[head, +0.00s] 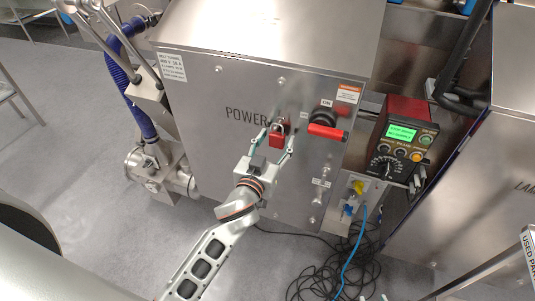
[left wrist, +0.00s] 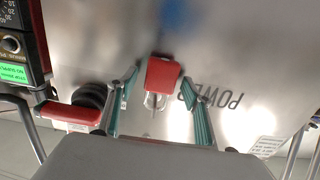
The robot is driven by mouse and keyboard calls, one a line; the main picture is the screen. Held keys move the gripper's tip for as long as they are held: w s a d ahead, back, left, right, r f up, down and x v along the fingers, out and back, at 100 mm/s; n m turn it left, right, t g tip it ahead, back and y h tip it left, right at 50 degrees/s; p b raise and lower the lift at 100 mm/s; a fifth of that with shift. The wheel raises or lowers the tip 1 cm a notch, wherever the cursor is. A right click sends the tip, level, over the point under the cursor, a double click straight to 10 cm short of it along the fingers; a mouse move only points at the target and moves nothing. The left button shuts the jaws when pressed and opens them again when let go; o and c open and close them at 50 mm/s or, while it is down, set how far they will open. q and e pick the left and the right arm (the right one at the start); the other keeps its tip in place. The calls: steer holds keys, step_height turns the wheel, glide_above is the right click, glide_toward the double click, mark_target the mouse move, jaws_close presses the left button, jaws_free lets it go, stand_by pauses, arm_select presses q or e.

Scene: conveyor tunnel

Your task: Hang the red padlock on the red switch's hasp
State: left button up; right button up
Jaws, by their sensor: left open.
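The red padlock (head: 276,139) is at the front of the steel cabinet, right of the word POWER, with its metal shackle upward. In the left wrist view the red padlock (left wrist: 162,75) appears upside down. What holds it up is not clear. My left gripper (head: 277,135) is open, with one finger on each side of the padlock; contact is not clear. The red switch (head: 327,132) has a red handle on a black round base, right of the padlock; it also shows in the left wrist view (left wrist: 70,114). I cannot make out its hasp. My right gripper is not in view.
The steel cabinet (head: 240,85) fills the middle. A red-cased control box (head: 401,141) with a green screen stands to the right of the switch. Black and blue cables (head: 340,265) lie on the floor below. A blue hose (head: 123,75) runs along the cabinet's left side.

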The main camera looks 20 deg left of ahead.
arm_select(q)
steer(key=s, duration=1)
steer(key=shift+s+a+r, duration=0.2)
steer(key=shift+s+r, duration=0.1)
steer(key=shift+r, duration=0.05)
